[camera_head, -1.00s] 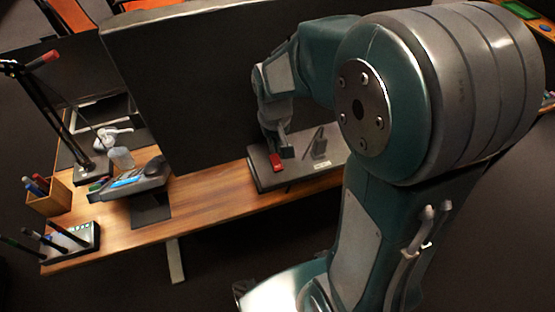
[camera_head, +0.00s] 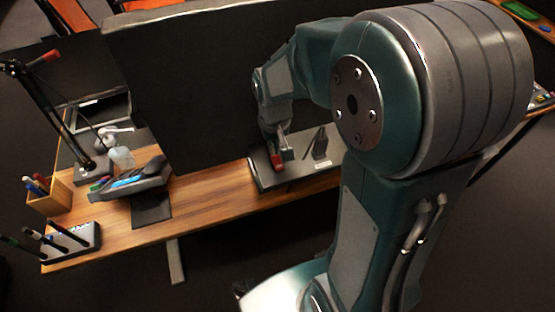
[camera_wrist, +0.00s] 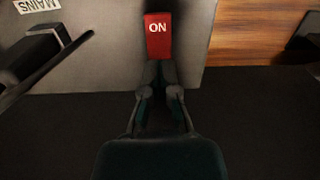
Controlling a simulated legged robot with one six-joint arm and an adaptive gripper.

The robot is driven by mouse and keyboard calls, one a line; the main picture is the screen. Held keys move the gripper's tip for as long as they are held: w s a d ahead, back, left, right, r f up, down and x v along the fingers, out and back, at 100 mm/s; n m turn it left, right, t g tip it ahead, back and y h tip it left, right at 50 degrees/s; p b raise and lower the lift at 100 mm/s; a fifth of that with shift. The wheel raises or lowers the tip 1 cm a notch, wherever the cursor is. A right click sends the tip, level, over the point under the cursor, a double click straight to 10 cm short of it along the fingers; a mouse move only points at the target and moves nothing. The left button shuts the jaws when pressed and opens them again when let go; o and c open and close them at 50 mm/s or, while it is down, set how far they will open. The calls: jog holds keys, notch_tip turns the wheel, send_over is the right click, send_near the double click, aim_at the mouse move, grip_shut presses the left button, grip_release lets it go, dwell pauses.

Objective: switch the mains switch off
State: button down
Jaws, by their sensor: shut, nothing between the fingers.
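The panel (camera_head: 265,174) is a grey box on the wooden desk. A red block marked "ON" (camera_wrist: 158,42) shows in the wrist view, and it also shows as a small red block in the head view (camera_head: 278,161). My gripper (camera_wrist: 158,68) is shut and empty, its fingertips right at the near edge of the red block; I cannot tell whether they touch. A label reading "MAINS" (camera_wrist: 37,5) lies at the upper left in the wrist view, beside a dark block with a lever (camera_wrist: 48,66). In the head view my gripper (camera_head: 281,148) is over the panel.
A large dark screen (camera_head: 195,85) stands behind the panel. On the desk (camera_head: 215,205) to the left are a tray of tools (camera_head: 135,182), a pen box (camera_head: 48,197), a pen stand (camera_head: 72,243) and a lamp (camera_head: 35,108). Bare wood lies left of the panel.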

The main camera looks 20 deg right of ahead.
aim_at(275, 157)
jog(key=shift+f, duration=0.95)
dwell(0.5)
jog(key=shift+r, duration=3.55)
